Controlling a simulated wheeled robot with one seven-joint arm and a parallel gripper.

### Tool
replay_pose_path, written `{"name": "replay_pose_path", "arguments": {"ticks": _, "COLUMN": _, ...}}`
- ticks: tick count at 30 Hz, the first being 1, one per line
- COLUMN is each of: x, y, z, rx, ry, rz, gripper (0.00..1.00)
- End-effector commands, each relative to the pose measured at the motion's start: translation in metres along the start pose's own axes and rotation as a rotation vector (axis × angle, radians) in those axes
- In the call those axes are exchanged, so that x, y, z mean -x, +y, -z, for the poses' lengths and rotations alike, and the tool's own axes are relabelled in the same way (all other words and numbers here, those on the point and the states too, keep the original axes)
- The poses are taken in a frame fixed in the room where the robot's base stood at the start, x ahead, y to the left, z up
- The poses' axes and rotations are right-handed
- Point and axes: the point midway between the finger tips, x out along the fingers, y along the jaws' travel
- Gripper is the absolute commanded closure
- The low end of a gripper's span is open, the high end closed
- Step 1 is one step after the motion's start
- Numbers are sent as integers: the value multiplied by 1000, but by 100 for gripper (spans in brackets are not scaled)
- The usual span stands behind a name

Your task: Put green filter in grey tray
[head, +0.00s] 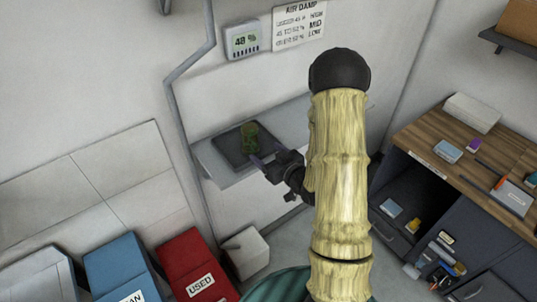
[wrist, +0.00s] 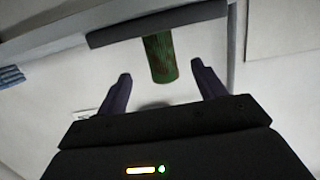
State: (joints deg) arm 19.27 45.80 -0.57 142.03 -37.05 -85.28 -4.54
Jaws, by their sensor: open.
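The green filter (head: 249,137) is a short dark green cylinder. In the head view it shows upright within the outline of the dark grey tray (head: 228,149), which lies on the wall shelf. My gripper (head: 262,162) is just to the lower right of the filter. In the wrist view my gripper (wrist: 160,72) is open, with its two fingers apart and the filter ahead between them, touching neither. The filter's contact with the tray floor is hidden.
The pale shelf (head: 290,115) has bare room right of the tray. A pipe (head: 172,100) runs down the wall at left. A red USED bin (head: 195,265), a blue bin (head: 120,265) and a white box (head: 247,252) stand below. A wood-topped desk (head: 450,150) is at right.

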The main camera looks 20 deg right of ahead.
Motion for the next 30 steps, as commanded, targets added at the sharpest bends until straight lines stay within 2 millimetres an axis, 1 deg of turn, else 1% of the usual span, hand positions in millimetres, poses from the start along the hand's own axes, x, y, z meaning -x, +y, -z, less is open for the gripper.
{"name": "replay_pose_path", "arguments": {"ticks": 8, "x": -1, "y": -1, "z": 1, "rx": 9, "ry": -26, "rz": -4, "gripper": 31}}
{"name": "replay_pose_path", "arguments": {"ticks": 13, "x": -2, "y": -2, "z": 2, "rx": 40, "ry": -157, "rz": -34, "gripper": 31}}
{"name": "replay_pose_path", "arguments": {"ticks": 17, "x": 6, "y": -4, "z": 4, "rx": 55, "ry": -309, "rz": -80, "gripper": 31}}
{"name": "replay_pose_path", "arguments": {"ticks": 23, "x": 32, "y": -9, "z": 7, "rx": 36, "ry": -536, "rz": -158, "gripper": 31}}
{"name": "replay_pose_path", "arguments": {"ticks": 26, "x": 51, "y": -17, "z": 10, "rx": 8, "ry": -646, "rz": -191, "gripper": 31}}
{"name": "replay_pose_path", "arguments": {"ticks": 30, "x": 83, "y": -33, "z": 14, "rx": -48, "ry": -795, "rz": -227, "gripper": 31}}
